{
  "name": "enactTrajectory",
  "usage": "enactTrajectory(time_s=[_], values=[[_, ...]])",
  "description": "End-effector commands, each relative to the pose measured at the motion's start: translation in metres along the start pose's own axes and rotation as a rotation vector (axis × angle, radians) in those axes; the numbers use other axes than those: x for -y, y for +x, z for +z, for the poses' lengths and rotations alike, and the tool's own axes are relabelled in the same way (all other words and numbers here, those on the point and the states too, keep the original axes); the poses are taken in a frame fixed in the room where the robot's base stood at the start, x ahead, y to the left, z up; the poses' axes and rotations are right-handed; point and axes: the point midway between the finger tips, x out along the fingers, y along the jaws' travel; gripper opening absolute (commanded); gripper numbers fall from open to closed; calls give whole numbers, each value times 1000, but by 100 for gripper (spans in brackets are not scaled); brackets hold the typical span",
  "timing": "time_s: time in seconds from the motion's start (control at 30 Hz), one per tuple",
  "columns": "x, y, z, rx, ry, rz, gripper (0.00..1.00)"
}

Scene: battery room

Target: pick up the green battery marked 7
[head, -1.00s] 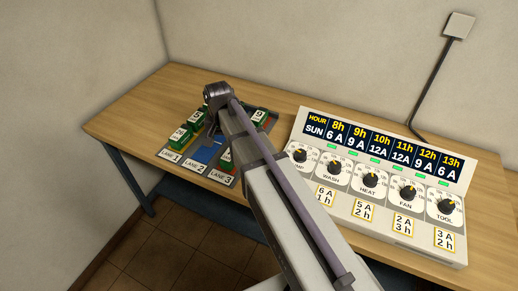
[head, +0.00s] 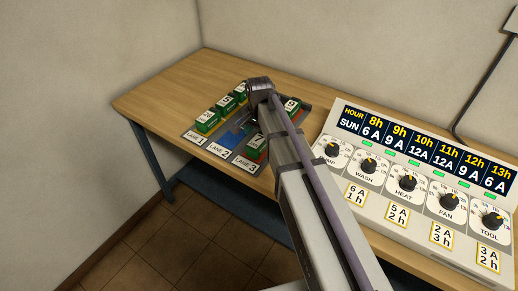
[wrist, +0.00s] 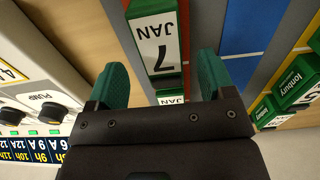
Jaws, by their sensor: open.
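The green battery marked 7 (head: 256,144) sits at the front of lane 3, partly covered by my arm in the head view. In the wrist view the battery marked 7 (wrist: 157,42) shows its white label with "7" and "JAN", at the top centre. My gripper (wrist: 162,64) is open, its two green-padded fingers spread to either side of the battery in the picture. I cannot tell how far above it they are. Another label reading "JAN" (wrist: 171,99) shows just below it, mostly hidden by my gripper. My gripper's fingers are hidden in the head view.
Several green batteries (head: 207,121) stand in lane 1. The blue lane 2 (head: 232,136) looks bare at its front. A battery marked 9 (head: 292,104) is at the back of lane 3. A white control panel (head: 385,185) with dials stands to the right. The table's left end is clear.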

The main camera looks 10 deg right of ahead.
Motion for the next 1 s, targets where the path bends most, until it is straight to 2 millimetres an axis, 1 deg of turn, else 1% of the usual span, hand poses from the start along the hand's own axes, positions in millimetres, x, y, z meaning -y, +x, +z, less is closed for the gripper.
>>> enactTrajectory(time_s=[0.03, 0.13, 0.2, 0.4, 0.47, 1.0], values=[[1, 21, 0, 0, 0, 0, 76], [1, 39, 0, 0, 0, 0, 76], [1, 43, 0, 0, 0, 0, 76], [1, 39, 0, 0, 0, 0, 76], [1, 38, 0, 0, 0, 0, 71], [1, 39, 0, 0, 0, 0, 19]])
